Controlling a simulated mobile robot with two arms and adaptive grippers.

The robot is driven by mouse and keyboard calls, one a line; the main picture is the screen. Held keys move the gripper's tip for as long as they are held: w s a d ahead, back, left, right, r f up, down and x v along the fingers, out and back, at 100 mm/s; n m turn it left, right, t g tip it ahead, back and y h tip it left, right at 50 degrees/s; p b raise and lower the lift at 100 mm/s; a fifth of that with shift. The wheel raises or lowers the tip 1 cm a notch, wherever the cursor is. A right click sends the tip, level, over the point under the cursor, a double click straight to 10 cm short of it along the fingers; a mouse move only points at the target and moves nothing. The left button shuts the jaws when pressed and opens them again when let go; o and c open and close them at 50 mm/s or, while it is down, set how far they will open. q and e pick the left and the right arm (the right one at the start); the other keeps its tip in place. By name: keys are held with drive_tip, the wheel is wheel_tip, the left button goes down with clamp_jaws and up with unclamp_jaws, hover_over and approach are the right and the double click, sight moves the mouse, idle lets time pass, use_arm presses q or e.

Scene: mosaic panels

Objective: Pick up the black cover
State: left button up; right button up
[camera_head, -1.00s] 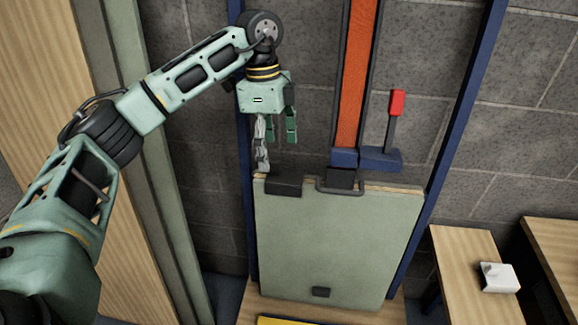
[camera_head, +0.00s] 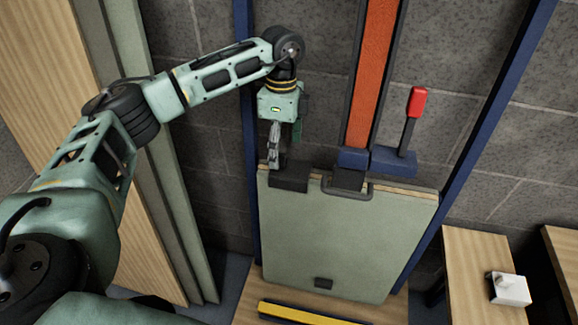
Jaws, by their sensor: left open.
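A black cover (camera_head: 289,177) sits on the top edge of the grey-green panel (camera_head: 345,245), near its left corner. My left gripper (camera_head: 284,155) points down just above the cover, its fingers apart and nothing seen between them. The near grey finger is at the cover's left end. The other finger is partly hidden, and I cannot tell whether either one touches the cover. My right gripper is not in view.
An orange strap (camera_head: 374,75) with a blue base and a red-tipped lever (camera_head: 412,118) stands behind the panel. Blue posts flank it. A yellow bar (camera_head: 310,314) lies in front. A white box (camera_head: 509,289) sits on a wooden bench at right.

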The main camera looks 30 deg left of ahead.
sight(280, 166)
use_arm(q)
drive_tip(key=shift+s+f, duration=0.2)
drive_tip(key=shift+f, duration=0.85)
wheel_tip(280, 166, down, 3)
drive_tip(key=shift+s+d+f+p, duration=0.1)
drive_tip(key=shift+s+p, duration=0.05)
drive_tip(key=shift+p, duration=0.45)
drive_tip(key=shift+f, duration=0.2)
drive_tip(key=c, duration=1.2)
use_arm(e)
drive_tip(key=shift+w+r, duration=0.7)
